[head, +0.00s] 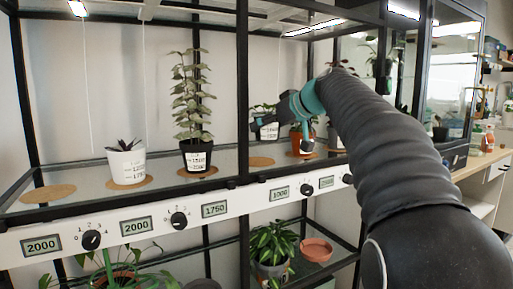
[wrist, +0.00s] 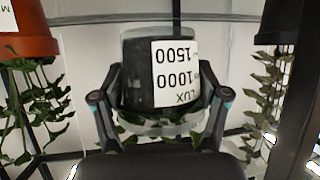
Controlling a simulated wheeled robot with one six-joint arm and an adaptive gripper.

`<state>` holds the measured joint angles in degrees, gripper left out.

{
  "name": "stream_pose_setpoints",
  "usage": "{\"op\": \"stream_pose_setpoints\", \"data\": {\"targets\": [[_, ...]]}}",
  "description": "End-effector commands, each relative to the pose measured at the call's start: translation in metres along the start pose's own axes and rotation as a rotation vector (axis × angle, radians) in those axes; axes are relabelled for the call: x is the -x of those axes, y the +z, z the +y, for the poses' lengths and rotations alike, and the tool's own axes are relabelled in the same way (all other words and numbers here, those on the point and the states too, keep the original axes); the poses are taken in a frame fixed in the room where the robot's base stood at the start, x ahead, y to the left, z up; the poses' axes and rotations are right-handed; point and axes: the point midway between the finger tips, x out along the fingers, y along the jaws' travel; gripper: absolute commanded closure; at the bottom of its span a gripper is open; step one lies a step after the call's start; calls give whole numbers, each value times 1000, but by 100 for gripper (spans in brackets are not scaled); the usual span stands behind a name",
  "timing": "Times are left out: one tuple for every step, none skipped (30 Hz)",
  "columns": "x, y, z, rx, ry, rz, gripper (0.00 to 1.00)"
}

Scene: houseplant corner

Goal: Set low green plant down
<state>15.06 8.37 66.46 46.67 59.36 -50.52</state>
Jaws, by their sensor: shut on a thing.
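The low green plant (head: 268,131) is in a dark pot with a white label, and its leaves show just above the rim. My gripper (head: 284,116) is shut on this pot and holds it upright over the glass shelf. In the wrist view, which is upside down, the pot (wrist: 138,75) sits between the two fingers of my gripper (wrist: 163,85), with its label partly readable. In the head view a bare round cork mat (head: 262,161) lies below the pot, with a visible gap between them. My gripper hides part of the plant.
A terracotta pot (head: 303,142) stands close on the right; it also shows in the wrist view (wrist: 30,35). A tall plant in a black pot (head: 197,157) stands to the left. Further left are a white pot (head: 126,165) and another bare cork mat (head: 48,193). Black posts frame the shelf.

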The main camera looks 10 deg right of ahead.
Motion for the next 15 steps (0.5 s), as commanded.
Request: {"op": "stream_pose_setpoints", "data": {"targets": [[-10, 1, -4, 0, -3, -1, 66], [-16, 2, -6, 0, -3, -1, 66], [-21, 2, -7, -1, -2, 0, 66], [-25, 3, -8, -1, -2, 0, 66], [-28, 3, -8, -1, -2, 0, 66], [-31, 3, -9, -1, -1, 1, 66], [-33, 3, -10, 0, 0, 1, 66], [-34, 4, -10, 0, 0, 1, 66], [-35, 5, -10, -1, 0, 1, 66], [-37, 7, -10, -1, 0, 0, 66], [-38, 10, -10, -1, 0, 0, 66], [-41, 16, -10, -1, 0, 0, 66], [-43, 20, -10, -2, 0, -1, 66], [-45, 24, -10, -2, 1, -1, 66], [-47, 29, -10, -2, 0, -1, 66]]}}
